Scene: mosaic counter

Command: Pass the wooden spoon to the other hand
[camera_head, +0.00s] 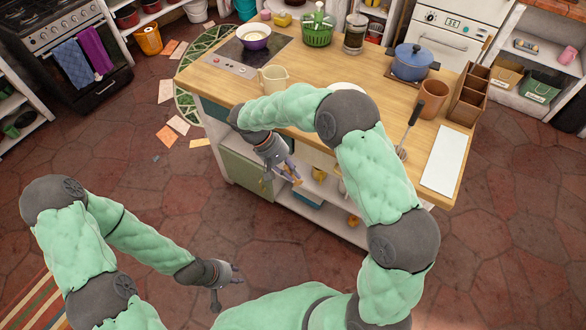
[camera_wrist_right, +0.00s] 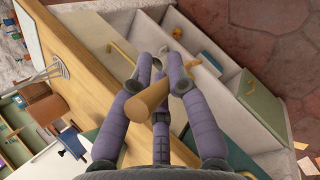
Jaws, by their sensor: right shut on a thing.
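My right gripper (camera_head: 285,172) hangs in front of the counter's near side, below the worktop edge. In the right wrist view its fingers (camera_wrist_right: 160,75) are closed around the tan wooden spoon (camera_wrist_right: 148,102), which lies slantwise across them. Only part of the spoon shows there, and in the head view it is too small and covered to make out clearly. My left gripper (camera_head: 228,284) is empty over the tiled floor, lower left of the right one and well apart from it. Its fingers are spread open.
The wooden counter (camera_head: 330,71) carries a beige mug (camera_head: 273,78), a blue pot (camera_head: 411,62), a terracotta cup (camera_head: 433,98), a whisk-like utensil (camera_head: 409,128) and a white sheet (camera_head: 444,160). Shelves are under it. The floor between my grippers is clear.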

